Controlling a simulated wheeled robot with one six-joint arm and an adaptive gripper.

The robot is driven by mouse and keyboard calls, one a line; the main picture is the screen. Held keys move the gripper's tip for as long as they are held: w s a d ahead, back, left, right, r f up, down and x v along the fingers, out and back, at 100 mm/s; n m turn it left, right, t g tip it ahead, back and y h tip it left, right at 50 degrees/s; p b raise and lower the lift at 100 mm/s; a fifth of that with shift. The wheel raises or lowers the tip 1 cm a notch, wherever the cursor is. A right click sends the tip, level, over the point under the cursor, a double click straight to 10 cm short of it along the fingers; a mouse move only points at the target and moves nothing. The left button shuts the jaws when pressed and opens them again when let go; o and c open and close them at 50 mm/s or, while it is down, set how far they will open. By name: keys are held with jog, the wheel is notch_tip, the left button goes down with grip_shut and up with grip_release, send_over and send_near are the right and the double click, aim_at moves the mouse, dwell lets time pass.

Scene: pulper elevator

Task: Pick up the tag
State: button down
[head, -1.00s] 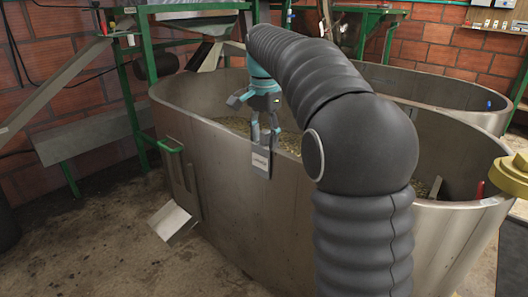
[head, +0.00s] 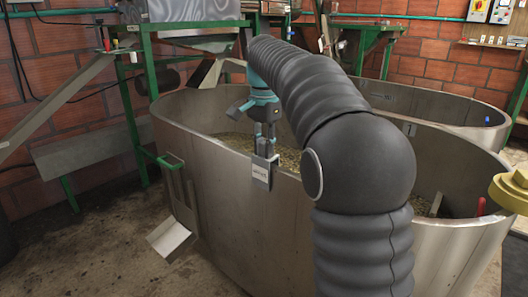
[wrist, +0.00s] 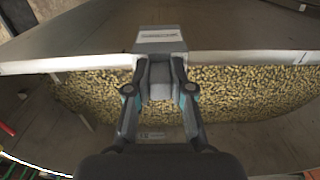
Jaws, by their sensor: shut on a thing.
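The tag (head: 262,172) is a small grey plate with dark lettering. It sits at the near rim of the large metal tank (head: 235,220), overlapping the rim's outer face in the head view. My gripper (head: 266,150) is above the rim, pointing down, with its fingers closed on the tag's upper part. In the wrist view the tag (wrist: 160,36) shows beyond the fingertips (wrist: 159,62), over the pale rim. I cannot tell whether the tag still touches the rim.
The tank holds a layer of yellowish beans (wrist: 240,90). A second metal tank (head: 440,100) stands behind it. A green frame (head: 130,90) and a metal chute (head: 62,100) are at the left. A yellow part (head: 510,190) is at the right edge. Bare floor (head: 100,250) lies at front left.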

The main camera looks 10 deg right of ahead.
jog(key=shift+s+r, duration=0.1)
jog(key=shift+r, duration=0.85)
jog(key=s+d+b, duration=0.2)
jog(key=s, duration=1.5)
jog(key=shift+s+d, duration=0.2)
jog(key=shift+s, duration=0.15)
jog(key=shift+f, duration=0.1)
